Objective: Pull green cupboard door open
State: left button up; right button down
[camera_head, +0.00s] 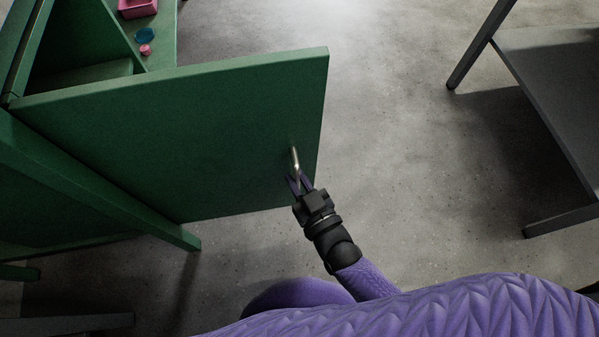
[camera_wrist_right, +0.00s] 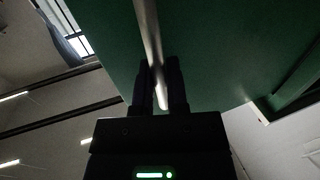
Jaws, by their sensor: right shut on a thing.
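The green cupboard door (camera_head: 190,130) stands open, swung out from the cupboard on its left, so the inside shows behind it. A metal bar handle (camera_head: 294,160) is on the door's face near its free edge. My right gripper (camera_head: 298,182) is shut on the lower part of the handle. In the right wrist view the handle (camera_wrist_right: 148,35) runs down between the two fingers (camera_wrist_right: 161,88), with the green door (camera_wrist_right: 215,55) behind it. My left gripper is not in view.
Inside the cupboard are a pink box (camera_head: 137,8), a blue item (camera_head: 145,35) and a small pink item (camera_head: 145,50). A dark table (camera_head: 555,80) stands at the right. The grey floor (camera_head: 400,170) between door and table is clear.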

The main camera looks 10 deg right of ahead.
jog(key=shift+s+a, duration=0.1)
jog(key=shift+s, duration=0.05)
jog(key=c, duration=0.7)
grip_release()
